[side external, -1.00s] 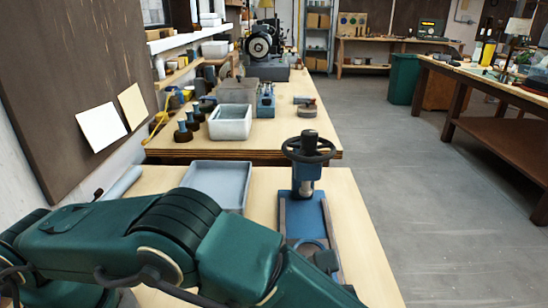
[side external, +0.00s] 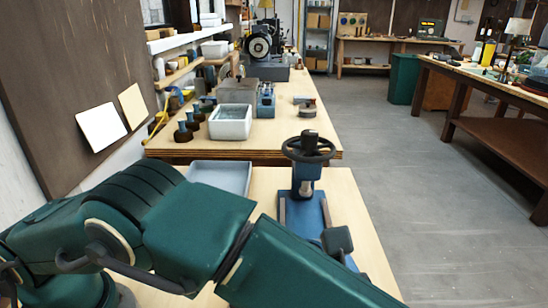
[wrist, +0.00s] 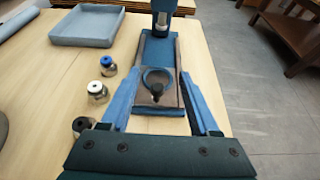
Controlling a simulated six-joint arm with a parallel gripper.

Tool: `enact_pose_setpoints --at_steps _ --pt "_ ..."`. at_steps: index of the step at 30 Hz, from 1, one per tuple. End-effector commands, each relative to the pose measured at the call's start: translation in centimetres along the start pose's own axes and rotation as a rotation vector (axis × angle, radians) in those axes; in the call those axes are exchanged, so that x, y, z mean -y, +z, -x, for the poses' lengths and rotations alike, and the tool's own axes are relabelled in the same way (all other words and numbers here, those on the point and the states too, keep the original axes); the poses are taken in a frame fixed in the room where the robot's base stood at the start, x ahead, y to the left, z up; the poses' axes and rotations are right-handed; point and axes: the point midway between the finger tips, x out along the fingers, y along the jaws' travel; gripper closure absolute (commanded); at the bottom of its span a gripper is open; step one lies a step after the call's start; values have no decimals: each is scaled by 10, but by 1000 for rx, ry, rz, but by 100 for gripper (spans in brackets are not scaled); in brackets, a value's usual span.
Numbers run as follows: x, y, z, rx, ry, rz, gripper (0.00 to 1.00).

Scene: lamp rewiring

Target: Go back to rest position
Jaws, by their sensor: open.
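My gripper (wrist: 160,110) shows in the wrist view with its two blue fingers spread apart. It is open and nothing is between the fingertips. It hangs above the near part of a blue press (wrist: 160,45), whose base holds a dark round part with a knob (wrist: 157,88). In the side view the press (side external: 303,210) stands upright on the near table with its dark handwheel on top. My green arm covers the lower part of that view and hides the press's near end. The gripper itself is out of the side view.
A grey-blue tray (wrist: 87,25) lies left of the press. Several small metal parts with blue, white and black tops, one of them white (wrist: 96,88), stand between tray and gripper. A second table (side external: 290,140) with bins stands beyond. Floor right of the table is clear.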

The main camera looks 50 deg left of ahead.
Motion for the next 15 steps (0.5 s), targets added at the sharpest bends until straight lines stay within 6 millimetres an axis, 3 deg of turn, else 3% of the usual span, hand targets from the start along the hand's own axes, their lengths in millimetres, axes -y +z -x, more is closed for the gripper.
enact_pose_setpoints --at_steps 6,15 --pt "0 19 8 0 0 1 38" --pt "0 21 8 0 0 0 38"
